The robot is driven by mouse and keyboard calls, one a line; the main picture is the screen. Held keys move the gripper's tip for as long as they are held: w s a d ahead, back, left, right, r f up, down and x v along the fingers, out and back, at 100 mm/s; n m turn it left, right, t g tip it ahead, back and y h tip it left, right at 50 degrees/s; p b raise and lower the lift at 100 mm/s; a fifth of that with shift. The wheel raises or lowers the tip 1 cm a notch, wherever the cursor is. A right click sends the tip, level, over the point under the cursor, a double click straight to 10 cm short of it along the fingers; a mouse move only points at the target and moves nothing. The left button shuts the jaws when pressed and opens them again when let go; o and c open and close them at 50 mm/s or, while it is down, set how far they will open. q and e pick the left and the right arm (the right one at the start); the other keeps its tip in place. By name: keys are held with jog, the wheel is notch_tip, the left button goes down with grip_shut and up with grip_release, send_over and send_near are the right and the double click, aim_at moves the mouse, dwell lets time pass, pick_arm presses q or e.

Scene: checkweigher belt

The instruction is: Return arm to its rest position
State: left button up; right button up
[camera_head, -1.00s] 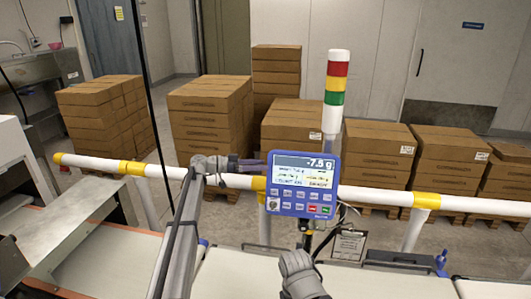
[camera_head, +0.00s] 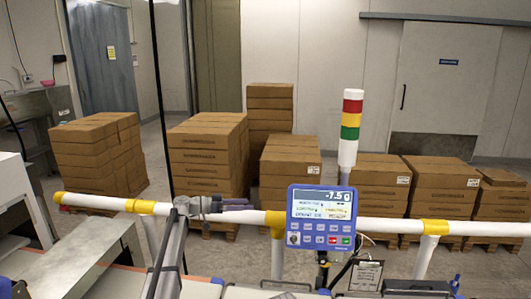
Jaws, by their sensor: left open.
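My left arm rises from the bottom left of the view, and my left gripper (camera_head: 246,205) is at its top end, pointing right. It shows small, side-on, in front of the white rail (camera_head: 380,225), left of the blue display unit (camera_head: 320,217). It is open, and I see nothing held in it. The gap between its fingers is hard to make out at this size. My right gripper is not in view; only a small grey part, possibly of my right arm, shows at the bottom edge.
The display reads -7.5 g. A red, white, yellow and green signal tower (camera_head: 350,130) stands behind it. Stacked cartons (camera_head: 205,160) stand behind the rail. A grey metal chute (camera_head: 85,262) is at lower left.

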pick_arm(q)
jog(key=s+d+f+n+g+y, duration=0.1)
jog(key=s+f+n+y, duration=0.25)
jog(key=s+f, duration=0.5)
jog(key=s+f+n+g+y, duration=0.15)
jog(key=s+f+y, duration=0.3)
jog(key=s, duration=0.75)
jog(key=s+a+f+n+y, duration=0.3)
jog(key=s+a+n+y, duration=0.15)
jog(key=s, duration=0.65)
jog(key=s+a+f+n+y, duration=0.35)
jog(key=s+a, duration=0.25)
jog(key=s, duration=0.5)
jog(key=s+d+f+m+g+b, duration=0.1)
jog(key=s+d+f+m+b, duration=0.1)
jog(key=d, duration=0.3)
jog(key=s+d+f+m+y+b, duration=0.1)
jog(key=s+d+f+m+b, duration=0.1)
jog(key=d, duration=0.4)
jog(key=shift+s+f+m+g+y+b, duration=0.25)
jog(key=shift+f+m+g+y+b, duration=0.1)
jog(key=shift+f+b, duration=0.3)
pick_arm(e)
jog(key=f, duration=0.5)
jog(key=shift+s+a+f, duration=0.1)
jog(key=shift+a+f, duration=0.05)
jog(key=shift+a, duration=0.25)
